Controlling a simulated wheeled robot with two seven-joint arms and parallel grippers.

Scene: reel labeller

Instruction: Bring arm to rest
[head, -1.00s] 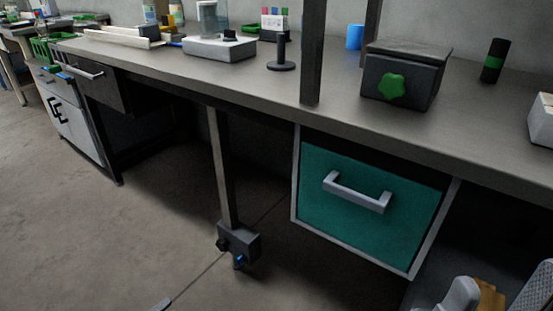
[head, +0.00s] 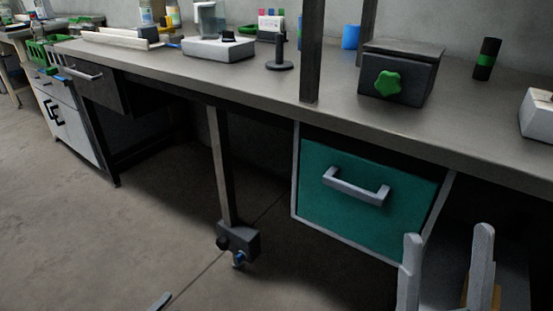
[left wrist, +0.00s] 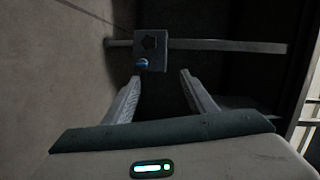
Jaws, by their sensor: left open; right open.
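My right gripper (head: 448,245) is at the lower right of the head view. Its two pale fingers point up, apart and with nothing between them, in front of the right edge of the teal drawer (head: 330,215). My left gripper (left wrist: 158,92) shows in the left wrist view with its two fingers spread and empty. In the head view a small pale tip (head: 161,301) at the bottom edge seems to be part of my left gripper. A dark block (left wrist: 151,48) on a bar lies beyond the left fingers in the wrist view.
The bench top (head: 240,85) runs across the view, with a dark box with a green knob (head: 388,83), a black-green cylinder (head: 487,59) and a dark stand (head: 280,55) on it. A post with a block (head: 238,241) hangs below the bench. The floor (head: 80,240) at left is clear.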

